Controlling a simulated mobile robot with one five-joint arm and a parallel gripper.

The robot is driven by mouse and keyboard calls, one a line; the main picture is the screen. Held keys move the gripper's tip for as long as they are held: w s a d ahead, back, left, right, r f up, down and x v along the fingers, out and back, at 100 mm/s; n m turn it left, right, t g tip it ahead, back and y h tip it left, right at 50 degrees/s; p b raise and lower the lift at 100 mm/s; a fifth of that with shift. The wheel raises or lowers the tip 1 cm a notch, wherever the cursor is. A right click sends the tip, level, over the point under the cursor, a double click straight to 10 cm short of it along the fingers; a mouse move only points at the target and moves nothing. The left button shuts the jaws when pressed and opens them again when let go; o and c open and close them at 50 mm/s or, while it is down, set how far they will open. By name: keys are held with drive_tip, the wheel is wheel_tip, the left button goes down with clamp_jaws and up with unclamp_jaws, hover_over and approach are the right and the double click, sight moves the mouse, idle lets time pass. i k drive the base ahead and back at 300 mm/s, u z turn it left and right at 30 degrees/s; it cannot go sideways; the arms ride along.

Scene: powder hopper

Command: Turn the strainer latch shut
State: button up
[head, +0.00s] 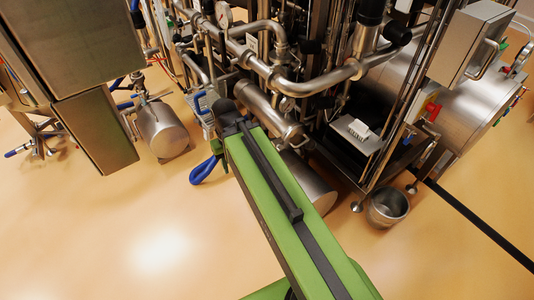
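My green arm reaches from the bottom edge up to the middle of the head view. Its dark far end is in front of the pipework. I cannot make out my gripper's fingers; they seem hidden behind the arm. A horizontal steel cylinder (268,112) lies just right of the arm's far end, under the pipes; it may be the strainer housing. I cannot pick out the strainer latch or tell its position. A blue loop (205,170) shows at the left of the arm, close beside it; I cannot tell what it belongs to.
Steel cabinets (75,60) stand at the upper left. A steel bucket (388,207) stands on the floor at the right, near a large horizontal vessel (480,100). The tan floor (130,230) is clear at the lower left.

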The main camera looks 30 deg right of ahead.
sight(279, 148)
drive_tip(key=u, duration=0.25)
drive_tip(key=i, duration=0.5)
drive_tip(key=u, duration=0.65)
